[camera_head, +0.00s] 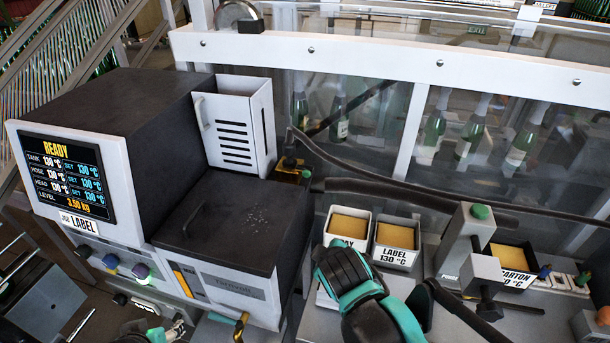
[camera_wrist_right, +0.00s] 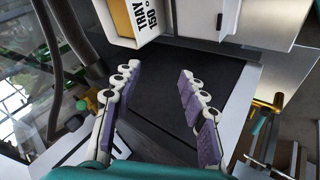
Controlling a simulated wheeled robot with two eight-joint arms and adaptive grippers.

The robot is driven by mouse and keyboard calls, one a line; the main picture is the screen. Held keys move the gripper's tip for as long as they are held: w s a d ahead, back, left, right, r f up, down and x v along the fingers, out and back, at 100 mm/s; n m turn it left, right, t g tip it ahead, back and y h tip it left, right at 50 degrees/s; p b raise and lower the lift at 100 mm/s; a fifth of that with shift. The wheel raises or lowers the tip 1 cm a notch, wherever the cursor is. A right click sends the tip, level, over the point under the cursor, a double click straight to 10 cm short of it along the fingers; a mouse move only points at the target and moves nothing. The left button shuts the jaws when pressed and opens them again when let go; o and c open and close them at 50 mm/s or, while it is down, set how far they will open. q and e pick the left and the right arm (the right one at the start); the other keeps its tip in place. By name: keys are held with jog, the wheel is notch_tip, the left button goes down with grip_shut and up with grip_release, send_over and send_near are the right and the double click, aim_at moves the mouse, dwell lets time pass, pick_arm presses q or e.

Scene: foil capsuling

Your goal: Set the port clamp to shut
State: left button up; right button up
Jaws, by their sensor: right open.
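I cannot tell for certain which part is the port clamp. A small brass fitting (camera_head: 290,163) with a green-tipped piece sits where dark hoses meet the machine's back right. A brass lever (camera_head: 241,325) with a green end shows at the machine's lower front; a brass handle (camera_wrist_right: 268,103) also shows at the right of the right wrist view. My right gripper (camera_wrist_right: 157,75) is open and empty, purple-padded fingers apart over a dark surface.
The dark melter (camera_head: 215,225) has a screen (camera_head: 66,178) reading READY. Bins of yellow adhesive, including a LABEL bin (camera_head: 397,240), stand to its right. A grey post with a green knob (camera_head: 480,212) stands beyond. Dark hoses (camera_head: 400,190) cross before the glass guard.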

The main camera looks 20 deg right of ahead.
jog(key=w+r+n+t+h, duration=0.2)
jog(key=w+r+n, duration=0.2)
jog(key=w+n, duration=0.45)
jog(key=n+t+h+p, duration=0.1)
jog(key=n+t+h, duration=0.1)
jog(key=n, duration=0.9)
send_near(306, 175)
jog(key=b+x, duration=0.2)
jog(key=x, duration=0.4)
jog(key=shift+w+d+f, duration=0.15)
jog(key=shift+w+f, duration=0.05)
jog(key=shift+w+d+f, duration=0.15)
jog(key=shift+w+d, duration=0.1)
jog(key=shift+w, duration=0.2)
grip_shut()
